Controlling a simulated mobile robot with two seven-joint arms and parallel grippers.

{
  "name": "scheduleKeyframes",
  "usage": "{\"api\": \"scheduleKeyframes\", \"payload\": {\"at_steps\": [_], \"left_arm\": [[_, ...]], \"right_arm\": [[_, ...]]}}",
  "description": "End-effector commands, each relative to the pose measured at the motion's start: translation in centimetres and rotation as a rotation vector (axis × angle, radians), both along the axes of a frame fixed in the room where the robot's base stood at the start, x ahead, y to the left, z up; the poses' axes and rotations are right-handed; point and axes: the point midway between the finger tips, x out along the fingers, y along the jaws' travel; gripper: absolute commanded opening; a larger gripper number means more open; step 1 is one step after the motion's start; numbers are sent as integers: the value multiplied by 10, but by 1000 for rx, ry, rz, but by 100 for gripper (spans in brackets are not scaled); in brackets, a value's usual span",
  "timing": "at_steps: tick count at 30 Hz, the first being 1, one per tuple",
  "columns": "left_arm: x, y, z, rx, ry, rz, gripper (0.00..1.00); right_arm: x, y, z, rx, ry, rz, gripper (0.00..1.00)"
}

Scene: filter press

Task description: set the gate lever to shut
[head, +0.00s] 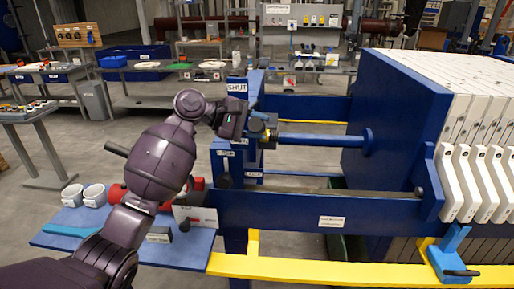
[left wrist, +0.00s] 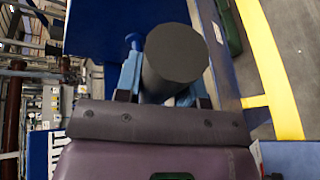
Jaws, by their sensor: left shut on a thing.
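The blue press frame carries a white SHUT sign (head: 237,87) at its upper left end. My left gripper (head: 262,127) reaches this end of the frame from the left, just below and right of the sign. In the left wrist view, a thick dark grey round bar or knob (left wrist: 175,60), seemingly the gate lever's grip, stands end-on between the fingers of my left gripper (left wrist: 165,95). The gripper is shut on it. In the head view my wrist hides most of the lever, so its exact angle cannot be told. My right gripper is not in view.
White filter plates (head: 470,180) hang at the right. A yellow rail (head: 330,270) runs along the front. Benches stand behind, with open floor between.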

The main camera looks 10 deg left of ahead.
Motion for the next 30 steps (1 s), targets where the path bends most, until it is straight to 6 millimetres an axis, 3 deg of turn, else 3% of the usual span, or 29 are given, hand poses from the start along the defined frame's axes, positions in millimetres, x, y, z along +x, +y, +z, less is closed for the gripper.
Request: {"api": "scheduleKeyframes", "payload": {"at_steps": [9, 24, 25, 29, 30], "left_arm": [[16, 0, 23, 0, 81, 0, 0], [18, 0, 24, 1, 96, -1, 0], [18, 0, 24, 1, 96, -1, 41], [18, 0, 24, 0, 95, -1, 60], [18, 0, 24, 0, 95, -1, 61]], "right_arm": [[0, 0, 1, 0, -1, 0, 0], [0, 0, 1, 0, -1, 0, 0], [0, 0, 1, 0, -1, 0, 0], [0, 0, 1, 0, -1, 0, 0], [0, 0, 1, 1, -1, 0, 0]]}}
